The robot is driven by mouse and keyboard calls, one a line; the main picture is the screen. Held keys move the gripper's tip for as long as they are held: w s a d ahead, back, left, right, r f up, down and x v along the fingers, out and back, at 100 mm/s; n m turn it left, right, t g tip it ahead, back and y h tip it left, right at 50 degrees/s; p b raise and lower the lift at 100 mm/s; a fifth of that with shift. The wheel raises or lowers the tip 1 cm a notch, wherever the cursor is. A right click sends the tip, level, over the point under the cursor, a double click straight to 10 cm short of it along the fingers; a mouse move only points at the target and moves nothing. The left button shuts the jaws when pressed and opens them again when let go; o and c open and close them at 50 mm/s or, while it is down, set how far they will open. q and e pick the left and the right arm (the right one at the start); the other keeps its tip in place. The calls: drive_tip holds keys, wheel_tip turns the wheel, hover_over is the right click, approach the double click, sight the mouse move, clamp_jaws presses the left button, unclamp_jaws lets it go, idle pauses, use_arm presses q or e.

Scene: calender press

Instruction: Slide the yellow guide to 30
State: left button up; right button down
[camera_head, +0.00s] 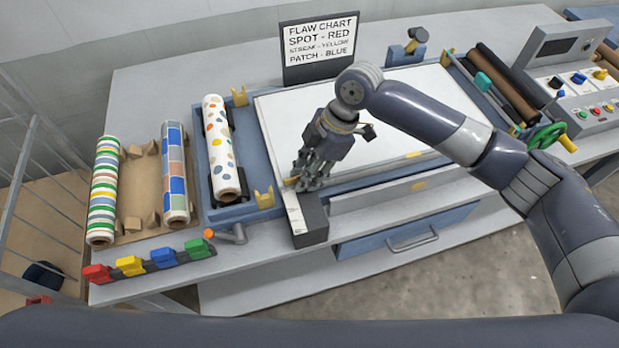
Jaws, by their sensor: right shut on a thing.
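My right gripper (308,178) reaches down to the front left corner of the white panel on the blue press bed. Its fingers are shut on a small yellow piece, the yellow guide (290,181), of which only a bit shows at the left of the fingertips. The fingers hide the rest of it. A pale strip (294,209) on a dark grey block lies just below the fingertips. No scale numbers are readable, so I cannot tell the guide's reading. My left gripper is not in view.
Other yellow marks sit on the front rail (413,154) and the front face (418,185). Coloured clips (162,258) line the front edge. A flaw chart (319,40) stands behind; a control box (575,85) is at right.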

drive_tip(key=c, duration=1.5)
unclamp_jaws()
drive_tip(key=shift+r, duration=0.1)
drive_tip(key=v, duration=1.2)
